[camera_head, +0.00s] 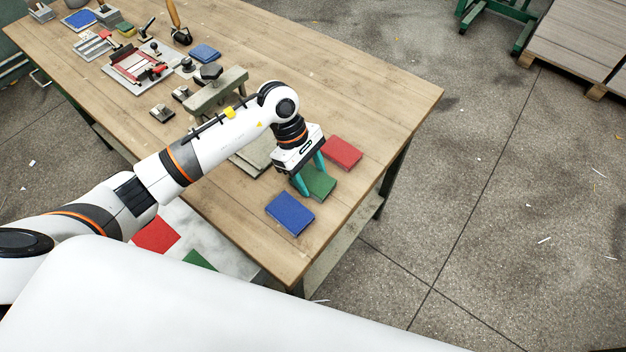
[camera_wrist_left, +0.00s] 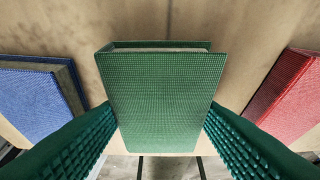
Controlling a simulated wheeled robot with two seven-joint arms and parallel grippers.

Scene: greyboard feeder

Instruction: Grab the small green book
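The small green book (camera_head: 318,184) lies flat on the wooden table between a blue and a red book. It fills the middle of the left wrist view (camera_wrist_left: 165,95). My left gripper (camera_head: 309,178) is above and around it, with its teal fingers spread on either side of the book. In the left wrist view the ridged green fingers (camera_wrist_left: 160,135) stand at the book's left and right edges, near its lower end. I cannot tell whether they touch it. My right gripper is in neither view.
The blue book (camera_head: 290,213) and red book (camera_head: 342,153) lie close on each side. Tools and a clamp-like press (camera_head: 216,92) stand farther back on the wooden table (camera_head: 395,95). Another red piece (camera_head: 156,235) and a green piece (camera_head: 198,260) lie lower left. The table's right edge is near.

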